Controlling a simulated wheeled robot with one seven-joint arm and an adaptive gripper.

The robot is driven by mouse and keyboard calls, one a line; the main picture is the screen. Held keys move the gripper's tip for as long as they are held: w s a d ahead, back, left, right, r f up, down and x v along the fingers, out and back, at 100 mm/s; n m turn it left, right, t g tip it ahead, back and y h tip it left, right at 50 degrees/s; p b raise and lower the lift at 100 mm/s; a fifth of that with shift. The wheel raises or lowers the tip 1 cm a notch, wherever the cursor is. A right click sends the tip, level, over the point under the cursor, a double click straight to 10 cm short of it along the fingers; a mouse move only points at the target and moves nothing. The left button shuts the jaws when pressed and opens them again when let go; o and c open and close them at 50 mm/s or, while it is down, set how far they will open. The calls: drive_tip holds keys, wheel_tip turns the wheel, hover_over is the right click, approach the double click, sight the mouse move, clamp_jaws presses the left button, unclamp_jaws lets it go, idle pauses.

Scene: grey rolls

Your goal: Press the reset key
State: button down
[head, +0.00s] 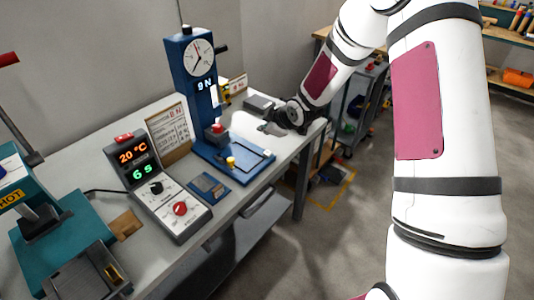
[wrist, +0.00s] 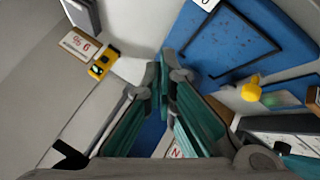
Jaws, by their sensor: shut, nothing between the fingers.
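A blue press-like stand (head: 196,85) with a round dial and a "9 N" readout stands on the bench in the head view. A yellow knob (wrist: 251,90) shows by the blue base plate (wrist: 215,45) in the wrist view. My gripper (head: 263,126) is right of the stand, above the bench, apart from both buttons. Its teal fingers (wrist: 168,72) are shut and empty.
A control box (head: 158,185) with red and green readouts, a black knob and a red knob stands left of the stand. A teal machine (head: 65,235) marked HOT is farther left. A paper card (head: 172,133) leans behind. The right bench top is mostly clear.

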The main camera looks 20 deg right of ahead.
sight(266, 154)
drive_tip(key=shift+f+b, duration=1.65)
drive_tip(key=shift+f, duration=1.65)
drive_tip(key=shift+f, duration=0.15)
drive_tip(key=shift+f+b, duration=0.25)
drive_tip(key=shift+b, duration=0.05)
drive_tip(key=shift+f+b, duration=0.3)
drive_tip(key=shift+f, duration=0.2)
drive_tip(key=shift+r, duration=0.1)
drive_tip(key=shift+r+p, duration=0.5)
drive_tip(key=shift+r, duration=0.35)
drive_tip(key=shift+r+p, duration=1.45)
drive_tip(key=shift+r, duration=1.05)
drive_tip(key=shift+r, duration=0.1)
